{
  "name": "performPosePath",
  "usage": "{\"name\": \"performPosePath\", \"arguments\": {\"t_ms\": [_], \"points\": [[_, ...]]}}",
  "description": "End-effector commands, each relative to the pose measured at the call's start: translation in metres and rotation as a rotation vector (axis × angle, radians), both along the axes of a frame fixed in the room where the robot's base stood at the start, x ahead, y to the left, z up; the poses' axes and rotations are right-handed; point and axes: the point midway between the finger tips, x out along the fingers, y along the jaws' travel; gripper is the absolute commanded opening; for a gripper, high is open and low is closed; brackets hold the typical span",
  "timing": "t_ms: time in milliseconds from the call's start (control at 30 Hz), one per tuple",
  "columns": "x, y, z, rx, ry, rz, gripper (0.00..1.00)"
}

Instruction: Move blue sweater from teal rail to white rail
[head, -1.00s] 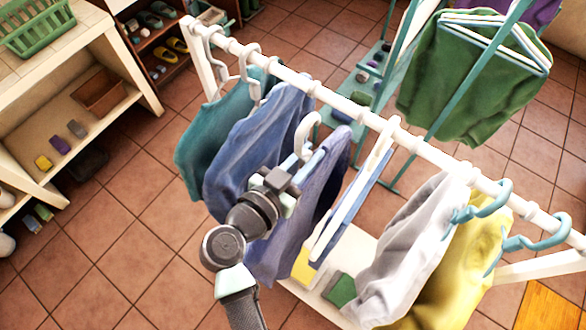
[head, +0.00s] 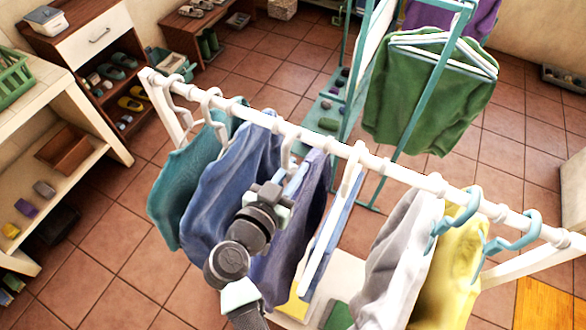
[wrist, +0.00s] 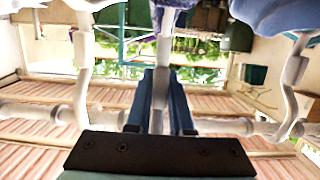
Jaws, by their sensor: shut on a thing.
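My gripper (head: 280,190) is shut on the sweater's hanger, just below the rail. In the wrist view its blue fingers (wrist: 161,100) close on the white hanger neck (wrist: 165,45). The hook tip is hidden there, and I cannot tell whether the hook bears on the rail. The teal rail's frame (head: 430,90) stands behind, carrying a green garment (head: 425,95).
A teal garment (head: 190,185) hangs left on the white rail. Grey (head: 390,245) and yellow (head: 455,260) garments hang right on light-blue hangers. A shelf unit (head: 75,120) stands at the left.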

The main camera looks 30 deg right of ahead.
Motion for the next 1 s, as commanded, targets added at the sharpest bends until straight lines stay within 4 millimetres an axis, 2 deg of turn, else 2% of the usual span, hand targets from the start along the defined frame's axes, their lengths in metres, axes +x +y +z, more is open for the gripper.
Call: {"name": "performPosePath", "arguments": {"t_ms": [600, 1000], "points": [[0.023, -0.029, 0.003, -0.004, -0.005, 0.002, 0.0], [0.027, -0.034, 0.003, -0.003, -0.004, 0.001, 0.0]]}}
